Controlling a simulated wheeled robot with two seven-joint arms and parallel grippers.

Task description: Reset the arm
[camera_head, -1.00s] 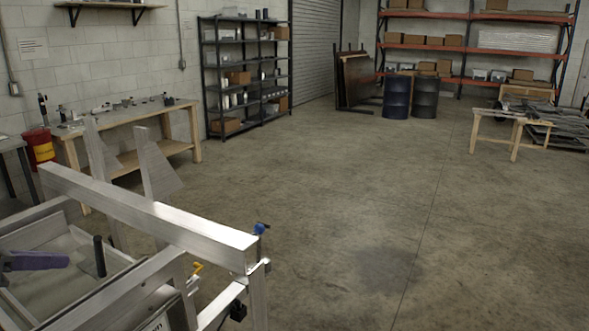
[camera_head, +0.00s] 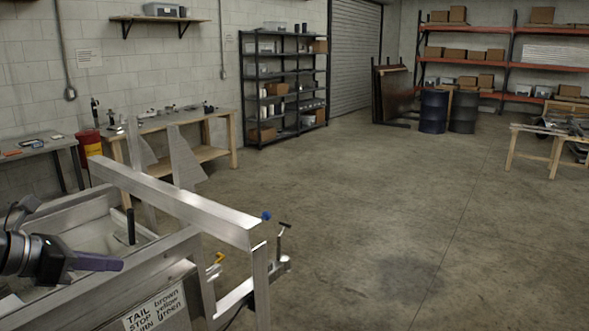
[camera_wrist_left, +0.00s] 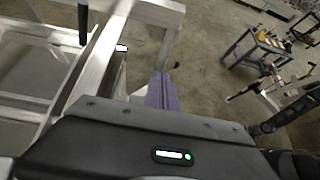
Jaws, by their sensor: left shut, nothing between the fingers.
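My left gripper (camera_head: 98,262) comes in from the left edge in the head view, over the aluminium trailer frame (camera_head: 180,205). Its purple fingers are shut with nothing between them. In the left wrist view the purple fingers (camera_wrist_left: 162,92) sit together beyond the dark gripper body, beside the trailer's aluminium rail (camera_wrist_left: 100,50). My right gripper is not in view.
A wooden workbench (camera_head: 185,122) with tools and a grey table (camera_head: 35,147) stand along the left wall. The concrete floor (camera_head: 360,200) at centre right is open.

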